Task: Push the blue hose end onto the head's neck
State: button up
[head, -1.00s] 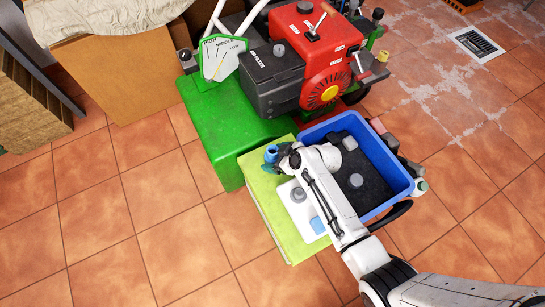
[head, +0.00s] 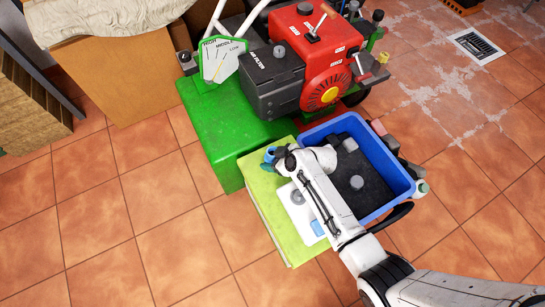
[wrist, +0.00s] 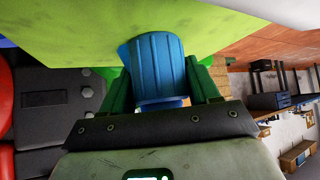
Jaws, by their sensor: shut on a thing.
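My gripper (wrist: 160,85) is shut on a blue ribbed cylindrical piece, which I take to be the blue hose end (wrist: 158,62). Green fingers flank it in the wrist view. In the head view the blue piece (head: 269,154) shows just left of my wrist, over the far part of the yellow-green box top (head: 262,184). A white piece with a grey round part (head: 297,196) and a blue patch (head: 318,228) lies on that top, partly behind my arm. I cannot tell which part is the head's neck, nor whether the blue piece touches anything.
A blue crate (head: 405,180) with dark contents stands right of the box. A green block (head: 215,125) and a red and black engine (head: 305,65) stand behind. Open tiled floor (head: 130,230) lies to the left.

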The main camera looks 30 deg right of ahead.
aim_at(272, 154)
jog(key=shift+r, duration=0.45)
notch_tip(272, 154, up, 2)
jog(key=shift+r+p, duration=0.25)
jog(key=shift+p, duration=0.5)
jog(key=shift+s+d+f+p+v, duration=0.35)
jog(key=shift+p+v, duration=0.3)
jog(key=shift+v, duration=2.15)
jog(key=shift+s+d+f+p+v, duration=0.1)
jog(key=shift+s+f+p+v, duration=0.3)
jog(key=shift+v, duration=2.4)
jog(key=shift+s+d+f+p+v, duration=0.25)
jog(key=shift+p+v, duration=0.6)
jog(key=shift+v, duration=1.9)
jog(key=shift+f, duration=0.15)
